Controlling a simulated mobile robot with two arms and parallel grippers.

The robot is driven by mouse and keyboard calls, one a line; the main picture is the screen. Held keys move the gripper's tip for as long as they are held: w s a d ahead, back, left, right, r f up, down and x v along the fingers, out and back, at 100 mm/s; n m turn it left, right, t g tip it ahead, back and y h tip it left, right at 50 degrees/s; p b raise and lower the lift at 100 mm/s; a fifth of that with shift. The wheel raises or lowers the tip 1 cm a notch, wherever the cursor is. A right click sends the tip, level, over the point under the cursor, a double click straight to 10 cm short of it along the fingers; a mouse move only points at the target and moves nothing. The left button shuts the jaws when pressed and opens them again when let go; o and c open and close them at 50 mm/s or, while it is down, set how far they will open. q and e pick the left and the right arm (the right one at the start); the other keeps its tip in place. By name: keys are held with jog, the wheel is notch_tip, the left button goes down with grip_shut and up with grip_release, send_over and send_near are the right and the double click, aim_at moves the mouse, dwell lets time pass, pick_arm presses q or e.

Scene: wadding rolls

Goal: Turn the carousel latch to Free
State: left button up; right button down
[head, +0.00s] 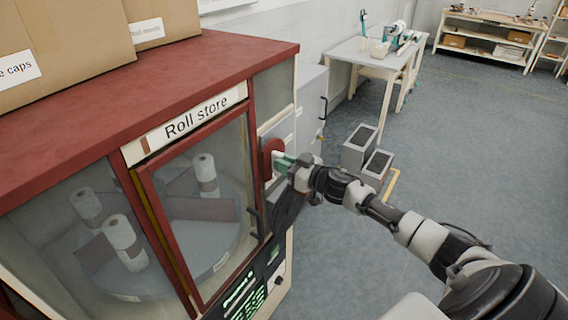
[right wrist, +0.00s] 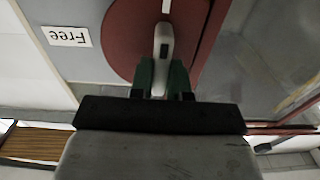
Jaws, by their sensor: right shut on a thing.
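The roll store is a red-framed cabinet (head: 190,75) with glass panes. The carousel latch has a round red disc (head: 271,150) on the cabinet's side, which also shows in the right wrist view (right wrist: 122,42). A pale grey handle (right wrist: 163,42) stands out from the disc and lies upright in that picture. My right gripper (head: 284,163) has green fingers, seen in the right wrist view (right wrist: 161,78), shut on the handle from both sides. A "Free" label (right wrist: 68,36), upside down, is left of the disc. My left gripper is not in view.
White rolls (head: 120,232) stand on the carousel behind the glass. Cardboard boxes (head: 90,40) sit on the cabinet top. Grey steps (head: 360,148) stand behind my right arm. A white table (head: 375,55) is farther back. The floor at right is largely clear.

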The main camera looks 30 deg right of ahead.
jog(key=shift+n, duration=0.3)
jog(key=shift+s+a+f+n+b, duration=0.15)
jog(key=shift+n+b, duration=0.7)
jog(key=shift+n, duration=2)
jog(key=shift+w+a+f+n+b, duration=0.1)
jog(key=shift+n+b, duration=0.75)
jog(key=shift+n, duration=2.05)
jog(key=shift+s+a+f+n+b, duration=0.15)
jog(key=shift+n+b, duration=0.7)
jog(key=shift+n, duration=2.3)
jog(key=c, duration=1.1)
grip_release()
jog(key=shift+w, duration=0.1)
jog(key=shift+d, duration=0.1)
